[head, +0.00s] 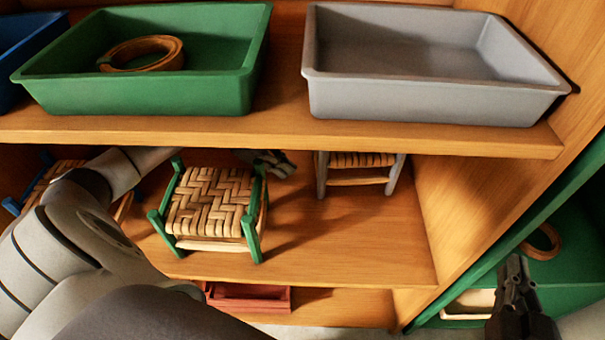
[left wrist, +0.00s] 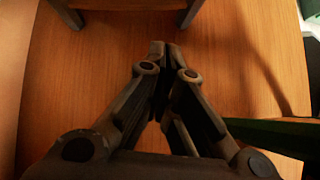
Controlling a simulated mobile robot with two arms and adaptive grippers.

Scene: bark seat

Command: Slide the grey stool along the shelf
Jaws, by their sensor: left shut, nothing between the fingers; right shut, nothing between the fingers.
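The grey stool (head: 391,177) has grey legs and a woven seat. It stands upright at the back right of the middle shelf (head: 370,235), its top partly hidden by the shelf above. My left gripper (head: 278,163) is behind the green stool and left of the grey stool, apart from it. In the left wrist view its fingers (left wrist: 167,48) are shut and empty above the wood, with the grey stool's legs (left wrist: 188,14) beyond the tips at the top edge. My right gripper (head: 515,268) is shut and empty outside the shelf unit at lower right.
A green stool (head: 212,205) stands in front of my left gripper; a blue-legged stool (head: 45,180) is further left. A green tray (head: 140,100) and grey tray (head: 430,103) sit on the shelf above. The right wall (head: 470,200) bounds free wood right of the grey stool.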

